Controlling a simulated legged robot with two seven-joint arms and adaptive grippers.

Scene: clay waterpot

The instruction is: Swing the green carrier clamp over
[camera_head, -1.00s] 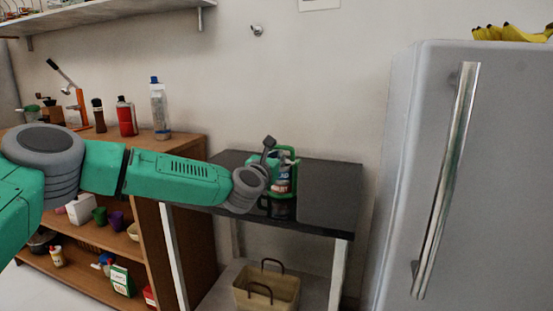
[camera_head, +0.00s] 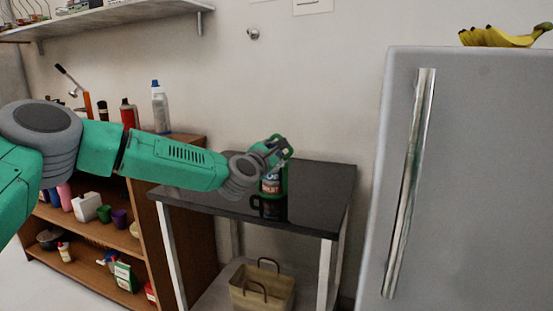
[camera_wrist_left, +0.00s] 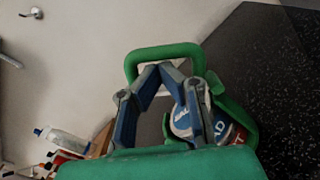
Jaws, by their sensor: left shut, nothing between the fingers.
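The green carrier (camera_head: 283,181) stands on the black tabletop and holds a can with a printed label (camera_head: 271,184). In the left wrist view a green loop-shaped clamp (camera_wrist_left: 160,53) rises above the blue label (camera_wrist_left: 183,122). My left gripper (camera_head: 284,147) is at the top of the carrier. In the left wrist view its fingers (camera_wrist_left: 160,70) are shut, their tips meeting within the outline of the green loop, with nothing between them. I cannot tell whether they touch it. My arm and gripper hide part of the carrier. My right gripper is not in view.
The black-topped table (camera_head: 325,185) has free room right of the carrier. A grey fridge (camera_head: 470,180) stands at right. A wooden shelf unit (camera_head: 150,222) with bottles is behind my arm. A basket (camera_head: 262,291) sits below the tabletop.

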